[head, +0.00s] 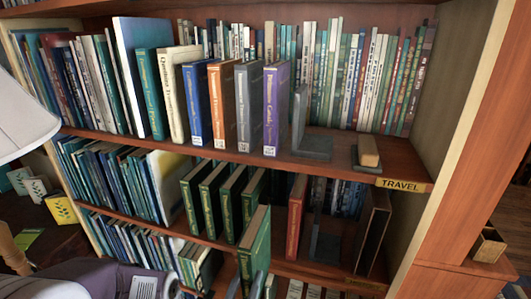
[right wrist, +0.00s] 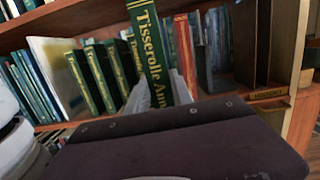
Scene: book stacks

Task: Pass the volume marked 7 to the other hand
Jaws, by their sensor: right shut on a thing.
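A green book (head: 256,243) with gold spine lettering stands upright, slightly tilted, in front of the lower shelf. My right gripper (head: 247,287) is shut on its lower part, with a grey finger on each side. In the right wrist view the same book (right wrist: 148,50) rises between the fingers (right wrist: 160,92); its spine reads "Tisserolle Ann", and the rest is cut off or hidden. I cannot read a 7 on it. Several similar green books (head: 211,200) stand on the shelf behind it. My left gripper is not in view.
A red book (head: 296,215) and a dark bookend (head: 325,238) stand right of the green books. The upper shelf, with a "TRAVEL" label (head: 401,185), holds several spaced volumes, including a purple one (head: 276,108). A white lampshade (head: 22,108) is at the left.

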